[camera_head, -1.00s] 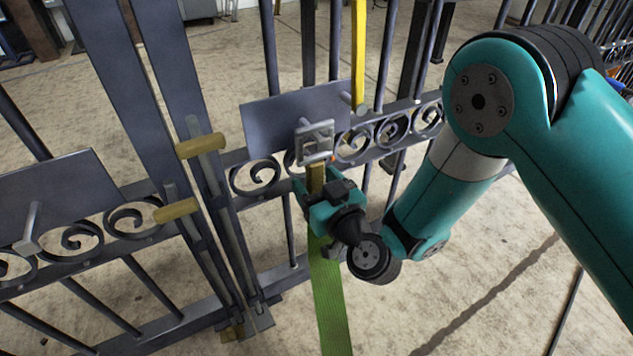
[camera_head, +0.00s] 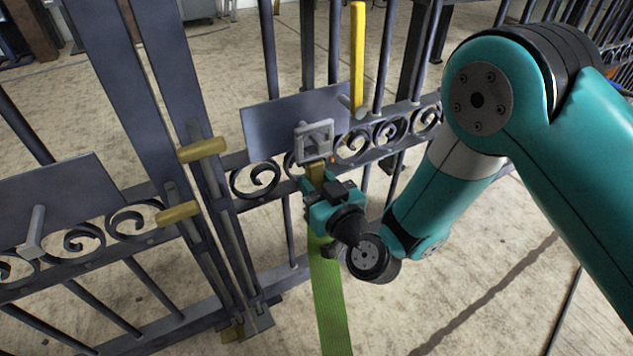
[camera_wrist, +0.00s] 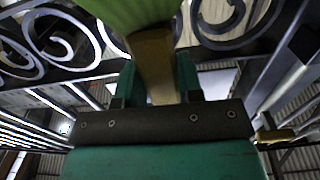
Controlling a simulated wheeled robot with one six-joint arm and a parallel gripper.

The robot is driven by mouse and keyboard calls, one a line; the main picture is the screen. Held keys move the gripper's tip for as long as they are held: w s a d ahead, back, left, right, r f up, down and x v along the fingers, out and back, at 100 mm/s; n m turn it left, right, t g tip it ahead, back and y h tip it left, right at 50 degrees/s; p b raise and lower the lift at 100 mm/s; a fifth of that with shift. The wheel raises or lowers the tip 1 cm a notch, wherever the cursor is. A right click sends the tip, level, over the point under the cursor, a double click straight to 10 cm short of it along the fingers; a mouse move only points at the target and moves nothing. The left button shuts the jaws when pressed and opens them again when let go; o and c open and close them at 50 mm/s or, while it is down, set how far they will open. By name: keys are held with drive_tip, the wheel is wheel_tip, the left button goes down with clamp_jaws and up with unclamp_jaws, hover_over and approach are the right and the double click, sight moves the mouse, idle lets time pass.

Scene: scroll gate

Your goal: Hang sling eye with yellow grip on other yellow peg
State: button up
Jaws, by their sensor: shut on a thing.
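The sling is a green strap (camera_head: 329,300) with a square grey metal eye (camera_head: 314,141) at its top and a dull yellow grip (camera_head: 316,172) just below the eye. My gripper (camera_head: 318,183) is shut on the yellow grip and holds the eye upright in front of the right gate plate. The grip also shows between the jaws in the wrist view (camera_wrist: 153,65). Two dull yellow pegs, an upper one (camera_head: 201,149) and a lower one (camera_head: 177,212), stick out at the gate's middle posts, left of the eye. The eye is apart from both.
A grey peg (camera_head: 350,104) stands on the right plate (camera_head: 285,118), just right of the eye. Another grey peg (camera_head: 33,226) is on the left plate (camera_head: 70,190). A bright yellow upright bar (camera_head: 357,60) is behind. Scrollwork (camera_head: 255,180) runs along both leaves.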

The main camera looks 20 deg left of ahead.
drive_tip(key=shift+r+p, duration=0.5)
drive_tip(key=shift+s+d+f+b, duration=0.15)
drive_tip(key=shift+d+b, duration=0.05)
drive_tip(key=shift+b, duration=0.55)
drive_tip(key=shift+s+d+b, duration=0.2)
drive_tip(key=shift+b, duration=0.45)
drive_tip(key=shift+b+v, duration=0.8)
drive_tip(key=shift+b, duration=0.5)
drive_tip(key=b+v, duration=0.4)
drive_tip(key=b, duration=0.1)
drive_tip(key=shift+s+d, duration=0.1)
drive_tip(key=shift+s, duration=0.1)
